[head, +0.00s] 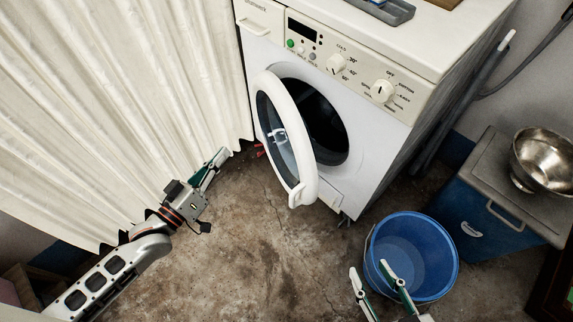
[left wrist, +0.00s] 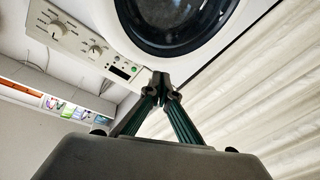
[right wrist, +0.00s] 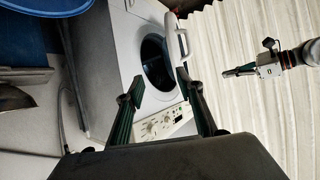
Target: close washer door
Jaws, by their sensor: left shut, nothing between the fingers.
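The white washing machine (head: 360,104) stands at the back, its round door (head: 307,135) swung open to the left on its hinge side, leaving the dark drum opening (head: 322,125) partly in view. The door also shows edge-on in the right wrist view (right wrist: 177,40). My left gripper (head: 217,158) is shut and empty, left of the door and apart from it, near the curtain. In the left wrist view its fingertips (left wrist: 160,82) meet below the round glass. My right gripper (head: 372,274) is open and empty, low at the front, over the blue bucket's near side. In the right wrist view its fingers (right wrist: 162,90) are spread.
A white curtain (head: 110,95) hangs along the left, close to my left arm. A blue bucket (head: 447,262) stands on the floor in front of the machine. A blue cabinet (head: 480,215) with a metal bowl (head: 543,160) is at right. The floor (head: 255,240) between is bare.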

